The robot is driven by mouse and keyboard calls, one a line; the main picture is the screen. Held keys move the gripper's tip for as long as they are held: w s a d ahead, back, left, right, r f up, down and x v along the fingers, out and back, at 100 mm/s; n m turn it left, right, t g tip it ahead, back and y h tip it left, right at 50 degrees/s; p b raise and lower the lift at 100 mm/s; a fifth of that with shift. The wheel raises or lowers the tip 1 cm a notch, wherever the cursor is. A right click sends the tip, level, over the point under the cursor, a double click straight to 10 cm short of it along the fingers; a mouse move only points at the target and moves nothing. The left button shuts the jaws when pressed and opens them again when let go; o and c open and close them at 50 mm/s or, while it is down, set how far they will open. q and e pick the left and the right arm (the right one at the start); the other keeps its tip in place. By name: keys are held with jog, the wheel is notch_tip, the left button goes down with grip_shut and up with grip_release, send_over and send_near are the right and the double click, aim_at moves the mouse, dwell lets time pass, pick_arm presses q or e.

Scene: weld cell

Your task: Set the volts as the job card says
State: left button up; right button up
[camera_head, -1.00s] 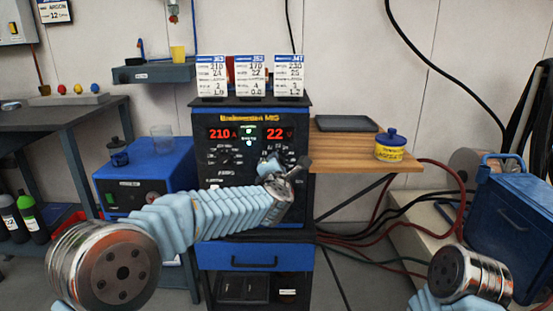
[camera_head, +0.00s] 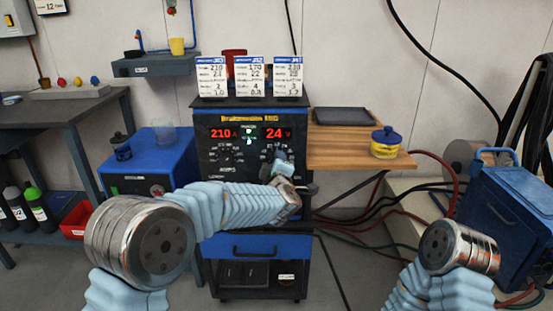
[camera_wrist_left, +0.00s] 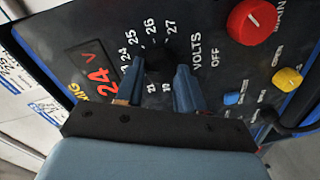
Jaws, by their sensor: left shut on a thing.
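The blue-black welding machine (camera_head: 205,175) stands in the middle of the head view. Its red displays read 210 A and 24 V (camera_head: 278,133); the wrist view also shows 24 V (camera_wrist_left: 92,82). My left gripper (camera_head: 279,160) reaches the right side of its panel. In the wrist view its fingers (camera_wrist_left: 158,84) are shut around the black volts knob (camera_wrist_left: 158,62), inside a printed number scale. Three job cards (camera_head: 212,77), (camera_head: 251,77), (camera_head: 288,77) stand on the machine; the left one seems to read 210 and 24. My right gripper is out of view.
The wrist view shows a red knob (camera_wrist_left: 251,21) and a yellow knob (camera_wrist_left: 288,77) near the volts knob. A wooden side shelf (camera_head: 340,150) holds a dark tray (camera_head: 344,116) and a yellow-blue tin (camera_head: 385,143). Cables hang at the right.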

pick_arm(q)
jog(key=shift+d+f+m+p, duration=0.1)
jog(key=shift+m+p, duration=0.25)
jog(key=shift+m, duration=0.35)
jog(key=o, duration=1)
jog(key=shift+o, duration=0.2)
jog(key=s+r+b, duration=0.1)
jog(key=s+b, duration=0.1)
jog(key=s, duration=1.1)
jog(key=shift+s+d, duration=0.3)
jog(key=shift+s, duration=0.05)
jog(key=shift+r, duration=0.1)
